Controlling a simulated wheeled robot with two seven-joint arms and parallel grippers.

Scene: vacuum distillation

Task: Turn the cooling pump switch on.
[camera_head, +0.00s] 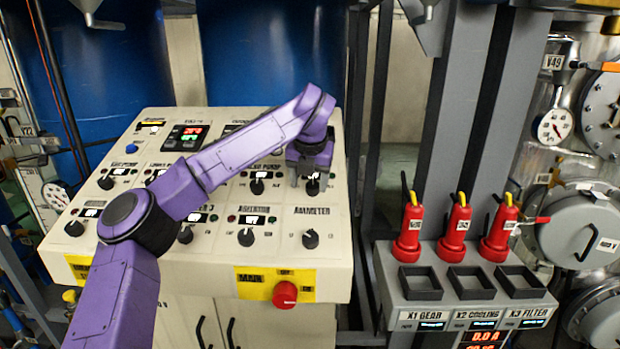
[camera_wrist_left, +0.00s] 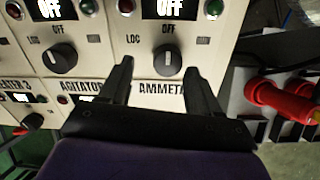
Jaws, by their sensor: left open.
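The cream control panel (camera_head: 150,235) carries rows of black knobs. My left gripper (camera_head: 308,172) is over its upper right part, fingers open. In the left wrist view the open fingers (camera_wrist_left: 158,68) point at a black knob (camera_wrist_left: 168,60), which sits between and just beyond the fingertips; contact cannot be told. This knob is above the AMMETER label, its pointer is toward OFF, and its display (camera_wrist_left: 176,8) reads OFF. Another knob (camera_wrist_left: 61,59) to its left also has an OFF display.
A red main switch (camera_head: 285,294) is on the panel's front face. Blue drums (camera_head: 271,60) are behind the panel. The gap between panel and grey unit is narrow.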

